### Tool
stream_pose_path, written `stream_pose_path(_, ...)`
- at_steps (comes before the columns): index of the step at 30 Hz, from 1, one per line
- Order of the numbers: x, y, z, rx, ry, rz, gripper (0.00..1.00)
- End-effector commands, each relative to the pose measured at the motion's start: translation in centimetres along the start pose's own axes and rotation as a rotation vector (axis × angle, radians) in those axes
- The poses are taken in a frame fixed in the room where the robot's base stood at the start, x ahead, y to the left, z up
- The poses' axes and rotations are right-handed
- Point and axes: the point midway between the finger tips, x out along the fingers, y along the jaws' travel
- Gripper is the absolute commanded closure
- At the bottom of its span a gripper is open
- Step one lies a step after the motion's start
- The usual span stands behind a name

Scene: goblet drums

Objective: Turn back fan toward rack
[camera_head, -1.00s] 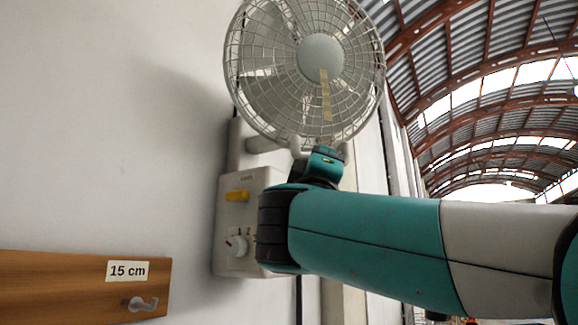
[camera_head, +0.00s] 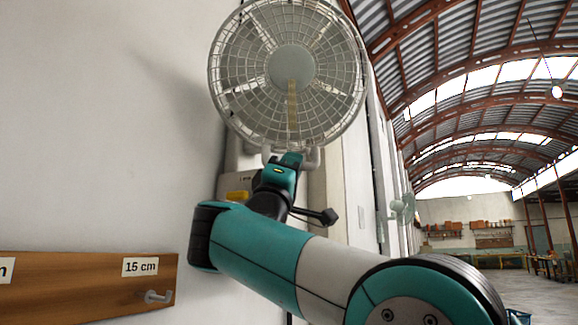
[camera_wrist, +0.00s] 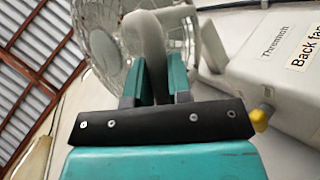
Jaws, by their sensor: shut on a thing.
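The back fan is a pale grey wall fan with a round wire cage (camera_head: 248,112). It stands high on the wall above a grey box (camera_head: 238,183) with a yellow knob. In the head view its face points almost straight at the camera. My gripper (camera_head: 290,160) is at the curved yoke under the cage. In the wrist view my gripper (camera_wrist: 155,82) is shut on the grey yoke tube (camera_wrist: 143,36). The box's label (camera_wrist: 303,47) reads "Back fan" in part. My arm hides the lower part of the box in the head view.
A wooden board (camera_head: 75,290) with a metal hook and a "15 cm" label is on the wall at lower left. Whether it is the rack, I cannot tell. Another fan (camera_head: 403,208) is farther off at right, beside the open hall.

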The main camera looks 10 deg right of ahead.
Motion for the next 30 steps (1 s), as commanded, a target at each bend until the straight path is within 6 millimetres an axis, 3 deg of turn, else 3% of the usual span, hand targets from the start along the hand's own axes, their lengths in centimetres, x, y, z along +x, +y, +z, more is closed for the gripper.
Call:
stream_pose_path(2,0.2,0.2,0.1,0.004,-0.002,0.003,1.00)
stream_pose_path(3,0.2,0.2,0.1,0.004,-0.002,0.003,0.72)
stream_pose_path(5,0.2,0.2,0.0,0.003,-0.002,0.002,0.58)
stream_pose_path(6,0.2,0.2,0.0,0.003,-0.001,0.002,0.56)
stream_pose_path(17,-1.0,-0.1,-0.1,0.004,0.002,-0.001,0.56)
stream_pose_path(30,-10.2,-0.4,0.2,0.007,0.001,-0.001,0.56)
